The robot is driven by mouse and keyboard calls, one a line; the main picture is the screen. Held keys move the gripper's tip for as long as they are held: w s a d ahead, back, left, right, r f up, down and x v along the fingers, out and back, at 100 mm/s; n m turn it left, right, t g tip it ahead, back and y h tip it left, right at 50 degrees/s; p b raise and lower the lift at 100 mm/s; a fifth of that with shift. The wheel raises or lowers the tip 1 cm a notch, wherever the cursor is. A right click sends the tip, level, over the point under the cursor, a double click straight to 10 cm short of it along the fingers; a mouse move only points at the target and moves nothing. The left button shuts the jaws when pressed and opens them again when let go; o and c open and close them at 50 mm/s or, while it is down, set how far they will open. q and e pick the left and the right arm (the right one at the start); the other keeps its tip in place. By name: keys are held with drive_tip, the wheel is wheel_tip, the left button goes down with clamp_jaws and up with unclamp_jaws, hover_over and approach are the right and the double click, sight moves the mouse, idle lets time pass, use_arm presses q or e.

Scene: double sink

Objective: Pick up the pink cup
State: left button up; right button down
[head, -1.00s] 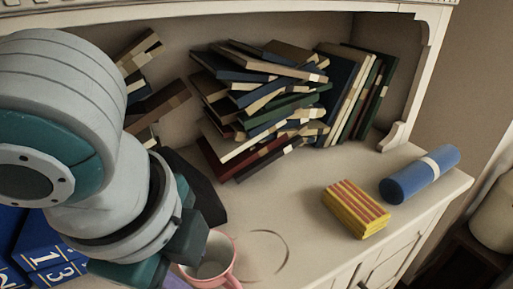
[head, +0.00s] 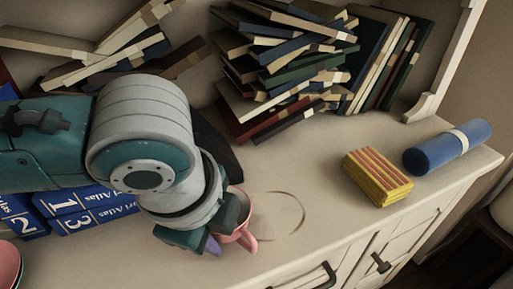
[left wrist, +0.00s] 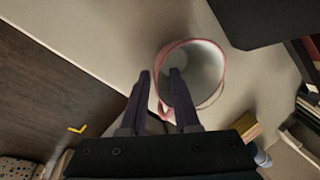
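The pink cup (head: 246,237), pale inside, stands upright on the cream cabinet top, partly hidden by my left gripper in the head view. My left gripper (head: 221,241) is right at the cup's left side. In the left wrist view, the cup (left wrist: 209,92) opens toward the camera. There my left gripper (left wrist: 162,74) is open, its two dark fingers apart. One fingertip overlaps the cup's opening and the other is outside the rim, with the handle (left wrist: 162,108) between them. Whether the fingers touch the cup cannot be told. My right gripper is not in view.
Piled books (head: 285,70) fill the back. A yellow striped block (head: 378,177) and a blue roll (head: 448,147) lie right. The top is clear between cup and block. The cabinet's front edge is close.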

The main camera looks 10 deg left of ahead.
use_arm(q)
clamp_jaws()
idle(1.1)
